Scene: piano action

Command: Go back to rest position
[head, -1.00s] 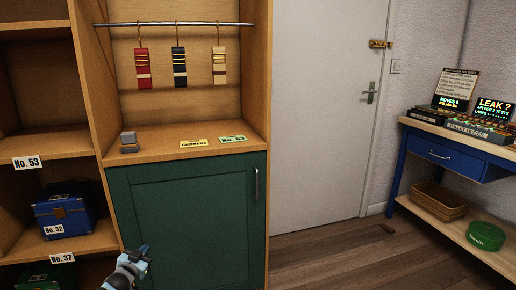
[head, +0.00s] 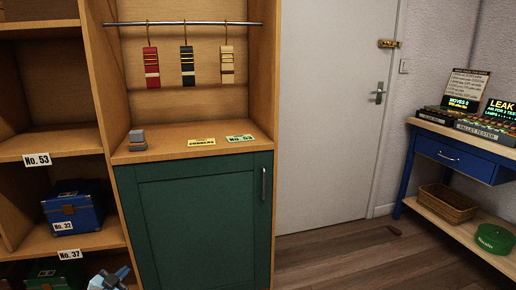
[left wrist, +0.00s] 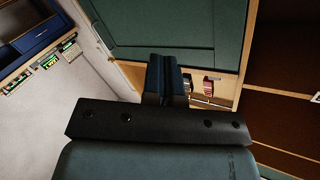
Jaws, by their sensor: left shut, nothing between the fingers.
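My left gripper (head: 112,280) shows at the bottom edge of the head view, in front of the lower shelves and left of the green cabinet door (head: 205,220). It is only partly in frame there. In the left wrist view the left gripper (left wrist: 167,62) has its fingers together with nothing between them, and the cabinet shows behind it. My right gripper is not in the head view.
The wooden shelf unit holds a blue box (head: 73,208) and hanging strips on a rail (head: 187,24). A blue workbench (head: 450,158) stands at the right. The floor (head: 340,260) before the white door (head: 335,110) looks mostly clear.

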